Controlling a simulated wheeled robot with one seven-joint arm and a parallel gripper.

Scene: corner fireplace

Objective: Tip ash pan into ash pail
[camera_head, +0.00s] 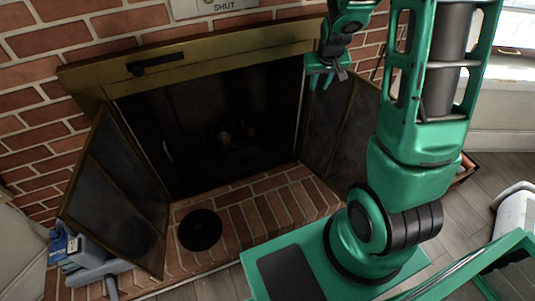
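My gripper (326,77) is raised in front of the firebox's upper right corner, beside the right door. It is small in view, and I cannot tell whether its fingers are apart; I see no pan in it. A round black object (200,230) sits on the brick hearth, left of centre. It may be the ash pail or a lid; I cannot tell from above. The firebox (205,110) is open and very dark inside. Faint shapes show low in it, and I cannot make out an ash pan among them.
The left fireplace door (115,195) and right door (342,125) stand open. A brass-coloured hood (200,58) with a black handle spans the top. A blue box (62,246) and grey tool (98,268) lie at the left. A white container (516,218) stands at the right.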

